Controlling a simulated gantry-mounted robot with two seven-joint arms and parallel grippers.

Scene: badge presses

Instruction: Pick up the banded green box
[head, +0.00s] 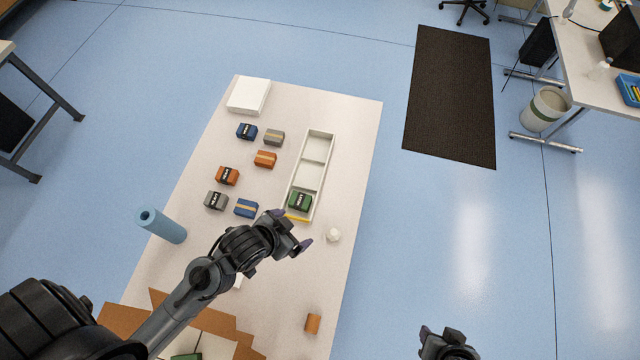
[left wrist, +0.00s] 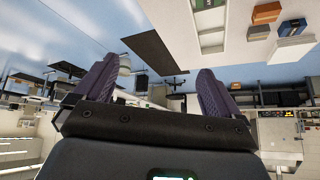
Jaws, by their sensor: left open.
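A green box with a black label (head: 300,201) sits in the near compartment of the long white tray (head: 320,134). Part of another green thing (head: 187,356) shows inside the open cardboard box (head: 225,328) at the bottom edge; I cannot tell whether it has a band. My left gripper (head: 295,230) is open and empty, just on the near side of the tray, above the table. Its two spread fingers also show in the left wrist view (left wrist: 158,68), with nothing between them. My right gripper (head: 445,340) shows only partly at the bottom, off the table's right side.
Several blue, grey and orange boxes (head: 265,158) stand left of the tray, some with light bands, some with black labels. A white block (head: 248,96) lies at the far end. A blue cylinder (head: 162,225), a small white object (head: 334,235) and an orange-brown cylinder (head: 312,323) are nearer.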

